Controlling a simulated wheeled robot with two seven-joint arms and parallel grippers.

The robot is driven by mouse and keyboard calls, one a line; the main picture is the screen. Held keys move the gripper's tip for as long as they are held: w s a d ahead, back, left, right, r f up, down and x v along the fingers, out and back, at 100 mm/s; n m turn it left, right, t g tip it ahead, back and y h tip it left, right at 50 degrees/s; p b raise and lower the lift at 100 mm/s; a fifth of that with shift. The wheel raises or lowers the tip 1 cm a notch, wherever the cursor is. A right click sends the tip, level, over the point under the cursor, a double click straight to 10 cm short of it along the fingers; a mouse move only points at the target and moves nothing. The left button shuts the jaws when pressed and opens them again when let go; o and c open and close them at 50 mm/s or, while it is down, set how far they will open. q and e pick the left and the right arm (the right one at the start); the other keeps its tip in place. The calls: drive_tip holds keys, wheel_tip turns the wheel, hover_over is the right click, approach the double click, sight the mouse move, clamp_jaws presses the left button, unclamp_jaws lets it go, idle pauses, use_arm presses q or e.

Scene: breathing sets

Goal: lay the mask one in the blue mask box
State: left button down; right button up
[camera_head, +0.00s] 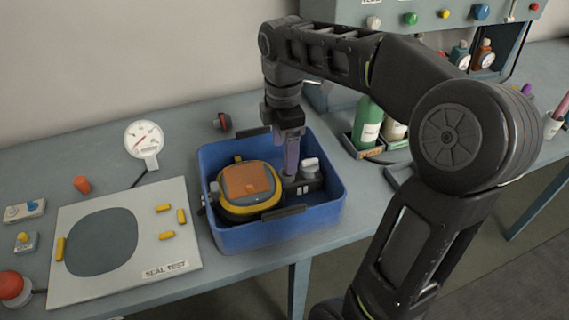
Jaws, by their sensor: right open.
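The blue mask box (325,219) stands on the bench near its front edge, with dark handles on its rims. A mask (232,208) with a yellow rim and an orange panel lies inside it, in the left part. A dark part with a pale knob (310,167) lies at the right inside the box; I cannot tell whether it belongs to the mask. My right gripper (291,168) points down into the box, just right of the mask, and is open. Its fingertips are partly hard to make out, and contact is unclear. My left gripper is out of view.
A seal test board (180,251) lies left of the box. Behind it stands a round gauge (145,140), with an orange peg (82,184) nearby. A green bottle (367,123) stands in a tray right of the box. My right arm covers much of the right side.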

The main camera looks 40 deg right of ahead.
drive_tip(key=shift+r, duration=0.95)
drive_tip(key=shift+f, duration=0.1)
